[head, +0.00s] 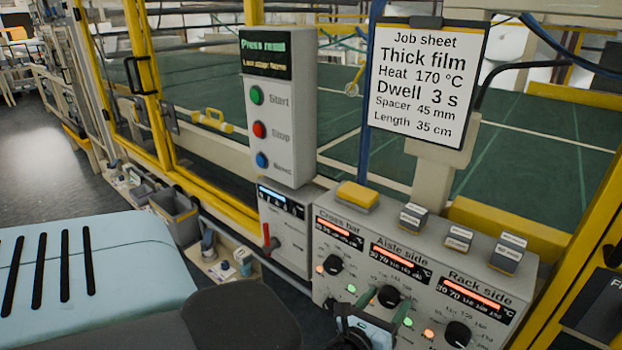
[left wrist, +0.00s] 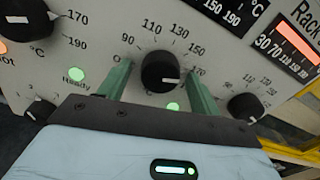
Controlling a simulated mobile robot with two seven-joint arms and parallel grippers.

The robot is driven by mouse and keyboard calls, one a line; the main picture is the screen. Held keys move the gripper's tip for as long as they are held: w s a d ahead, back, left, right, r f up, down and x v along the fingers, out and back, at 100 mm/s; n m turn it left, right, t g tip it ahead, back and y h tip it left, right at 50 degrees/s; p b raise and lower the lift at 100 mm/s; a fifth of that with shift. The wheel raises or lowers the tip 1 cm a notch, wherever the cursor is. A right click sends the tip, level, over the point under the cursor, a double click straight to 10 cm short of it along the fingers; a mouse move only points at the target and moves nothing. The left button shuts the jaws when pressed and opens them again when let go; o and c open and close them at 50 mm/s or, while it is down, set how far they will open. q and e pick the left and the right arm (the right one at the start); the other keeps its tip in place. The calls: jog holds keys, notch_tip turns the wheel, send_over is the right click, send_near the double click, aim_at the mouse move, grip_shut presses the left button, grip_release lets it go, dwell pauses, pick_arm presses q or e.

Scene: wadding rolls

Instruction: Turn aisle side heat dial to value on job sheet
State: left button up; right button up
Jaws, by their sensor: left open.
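The job sheet (head: 425,85) at the upper right reads Heat 170 °C and Dwell 3 s. The black Aisle side heat dial (head: 389,296) is the middle dial on the grey panel. It also shows in the left wrist view (left wrist: 160,72), its white mark pointing right, toward a partly hidden label ending in 70. My left gripper (head: 385,303) is open, with its green fingers on either side of this dial, as the left wrist view (left wrist: 158,78) also shows. I cannot tell whether they touch it. My right gripper is not in view.
The Cross bar dial (head: 333,264) and Rack side dial (head: 457,334) flank the middle dial. A button box (head: 278,110) with Start and Stop stands behind left. A yellow block (head: 357,195) and small labelled blocks (head: 458,238) sit on top of the panel.

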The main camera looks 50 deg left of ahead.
pick_arm(q)
jog(key=shift+m, duration=1.1)
jog(key=s+d+f+n+g+h, duration=0.1)
jog(key=s+d+f+n+g, duration=0.1)
jog(key=s+f+n, duration=0.3)
jog(key=s+d+f+n+g+h+p, duration=0.1)
jog(key=s+f+n, duration=0.5)
jog(key=s+n, duration=0.6)
jog(key=s+d+f+n+g+h+p, duration=0.1)
jog(key=s+d+f+n+g+h, duration=0.2)
jog(key=s+n, duration=0.6)
jog(key=shift+d+f+n+g, duration=0.5)
jog(key=shift+d+f+g, duration=0.2)
jog(key=shift+d+f, duration=0.45)
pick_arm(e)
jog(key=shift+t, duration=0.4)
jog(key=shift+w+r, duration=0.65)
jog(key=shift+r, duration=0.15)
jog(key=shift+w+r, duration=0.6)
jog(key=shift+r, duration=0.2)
pick_arm(q)
jog(key=s+n, duration=0.1)
jog(key=s+f+n+h, duration=0.1)
jog(key=s+d+n+g, duration=0.1)
jog(key=s+n, duration=0.1)
jog(key=shift+d+f, duration=0.1)
jog(key=shift+f, duration=0.25)
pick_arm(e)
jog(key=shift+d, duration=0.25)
